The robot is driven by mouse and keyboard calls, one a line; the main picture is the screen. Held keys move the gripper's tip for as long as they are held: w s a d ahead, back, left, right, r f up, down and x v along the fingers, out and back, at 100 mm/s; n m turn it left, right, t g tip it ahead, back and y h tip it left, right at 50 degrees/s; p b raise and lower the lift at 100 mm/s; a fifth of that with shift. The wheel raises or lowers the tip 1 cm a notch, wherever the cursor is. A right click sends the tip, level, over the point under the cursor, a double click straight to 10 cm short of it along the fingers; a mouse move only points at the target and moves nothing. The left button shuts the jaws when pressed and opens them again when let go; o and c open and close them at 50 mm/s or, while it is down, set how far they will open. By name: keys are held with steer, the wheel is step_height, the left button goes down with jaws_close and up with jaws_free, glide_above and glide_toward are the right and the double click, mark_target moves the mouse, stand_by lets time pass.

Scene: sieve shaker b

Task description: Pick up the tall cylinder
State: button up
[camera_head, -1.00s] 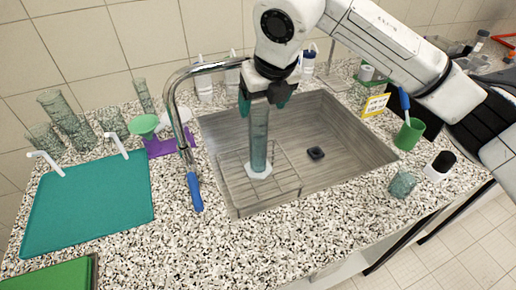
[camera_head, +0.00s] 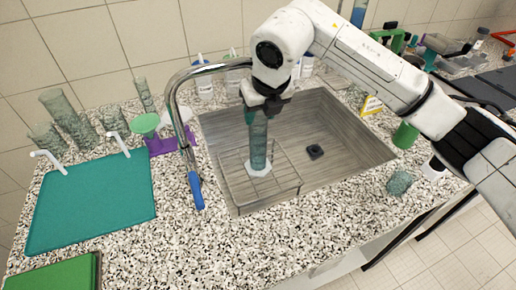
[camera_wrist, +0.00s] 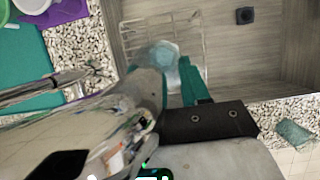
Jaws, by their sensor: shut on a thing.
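The tall cylinder (camera_head: 258,145) is a clear blue-grey glass measuring cylinder with a pale base. It stands upright at the sink's left side, within the outline of a wire rack (camera_head: 290,178). My gripper (camera_head: 257,113) is shut on its upper part from above. I cannot tell whether its base touches the rack.
The curved metal tap (camera_head: 177,115) with a blue end stands close left of my gripper. The sink (camera_head: 345,125) is open to the right. Several glass vessels (camera_head: 65,115) stand at the back left. A teal mat (camera_head: 90,200) and a glass beaker (camera_head: 399,183) lie on the counter.

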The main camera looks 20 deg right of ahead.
jaws_close()
steer(key=shift+r, duration=0.2)
stand_by(0.4)
